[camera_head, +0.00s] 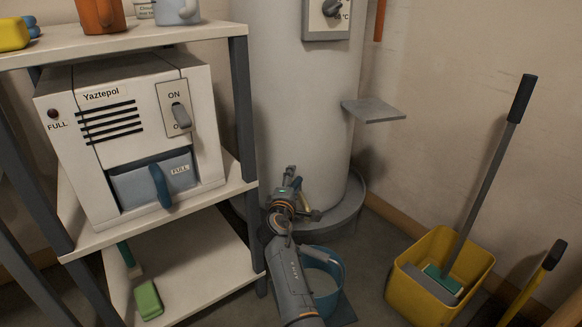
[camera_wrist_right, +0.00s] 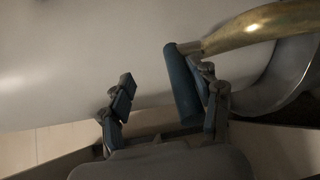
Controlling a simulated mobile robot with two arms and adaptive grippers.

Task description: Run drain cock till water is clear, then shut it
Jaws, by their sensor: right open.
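My right gripper (camera_head: 293,180) is open at the foot of the white tank (camera_head: 290,100). In the right wrist view, its two fingers (camera_wrist_right: 165,88) stand apart, with the drain cock's blue handle (camera_wrist_right: 182,88) between them, close to the right finger. I cannot tell whether that finger touches it. The cock's brass spout (camera_wrist_right: 258,27) runs to the upper right; its end shows beside my gripper in the head view (camera_head: 314,215). A blue bucket (camera_head: 328,284) stands below, partly hidden by my right arm. I see no water stream. My left gripper is out of view.
A shelf unit (camera_head: 240,110) with a white Yaztepol machine (camera_head: 130,140) stands close on the left. A yellow bucket (camera_head: 430,262) with a long-handled tool stands at right. A small grey ledge (camera_head: 373,110) juts from the tank.

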